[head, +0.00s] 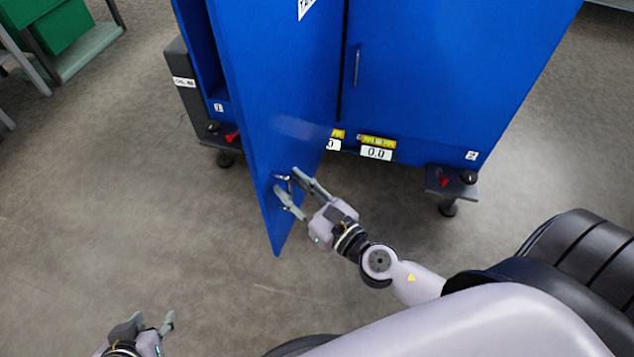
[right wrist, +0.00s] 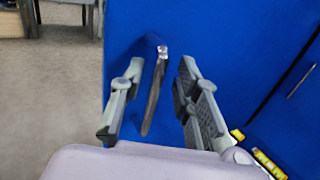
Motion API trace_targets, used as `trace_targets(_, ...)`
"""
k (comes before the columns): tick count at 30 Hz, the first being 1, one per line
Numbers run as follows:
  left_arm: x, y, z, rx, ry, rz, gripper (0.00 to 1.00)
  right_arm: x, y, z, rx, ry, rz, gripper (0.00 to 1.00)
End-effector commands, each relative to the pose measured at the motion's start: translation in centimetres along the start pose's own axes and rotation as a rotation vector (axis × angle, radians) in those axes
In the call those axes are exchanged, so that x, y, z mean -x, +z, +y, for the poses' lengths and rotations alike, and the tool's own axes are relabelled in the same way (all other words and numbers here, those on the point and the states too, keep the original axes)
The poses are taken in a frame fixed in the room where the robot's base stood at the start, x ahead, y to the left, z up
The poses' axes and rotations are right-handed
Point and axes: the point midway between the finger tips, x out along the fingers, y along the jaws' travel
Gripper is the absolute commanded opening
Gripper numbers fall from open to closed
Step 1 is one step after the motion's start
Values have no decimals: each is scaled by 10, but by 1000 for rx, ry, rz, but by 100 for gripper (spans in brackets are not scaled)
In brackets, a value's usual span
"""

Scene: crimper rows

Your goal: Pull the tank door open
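The blue tank door (head: 285,90) is the left door of the cabinet and stands swung partly open, its free edge towards me. Its metal handle (right wrist: 154,92) is upright on the door face in the right wrist view. My right gripper (head: 286,181) is at the handle, which is partly hidden by the fingers in the head view. In the right wrist view its fingers (right wrist: 153,92) are open, one on each side of the handle, with gaps showing. My left gripper (head: 154,319) is open and empty, low at the left, away from the door.
The closed right blue door (head: 430,75) has its own handle (head: 356,65). Feet and dark brackets (head: 452,183) stick out below the cabinet. Yellow-and-white displays (head: 377,148) sit along its lower edge. A green crate (head: 55,25) stands far left. The grey floor (head: 130,200) left of the door is clear.

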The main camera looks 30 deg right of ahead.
Motion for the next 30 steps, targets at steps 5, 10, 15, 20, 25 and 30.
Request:
trace_targets(5, 0, 0, 0, 1, 1, 0, 40, 25, -1, 0, 1, 1, 6, 30)
trace_targets(10, 0, 0, 0, 2, 1, 1, 40, 61, -2, 1, 5, 6, 8, 30)
trace_targets(15, 0, 0, 0, 2, 1, 1, 40, 90, -1, 1, 3, 5, 6, 30)
trace_targets(20, 0, 0, 0, 2, 1, 1, 40, 106, 0, 1, 1, 3, 2, 30)
trace_targets(25, 0, 0, 0, 2, 1, 1, 40, 110, 0, 1, -1, 3, 0, 30)
trace_targets(30, 0, 0, 1, 2, 1, 1, 40, 110, 1, 1, -1, 2, 0, 30)
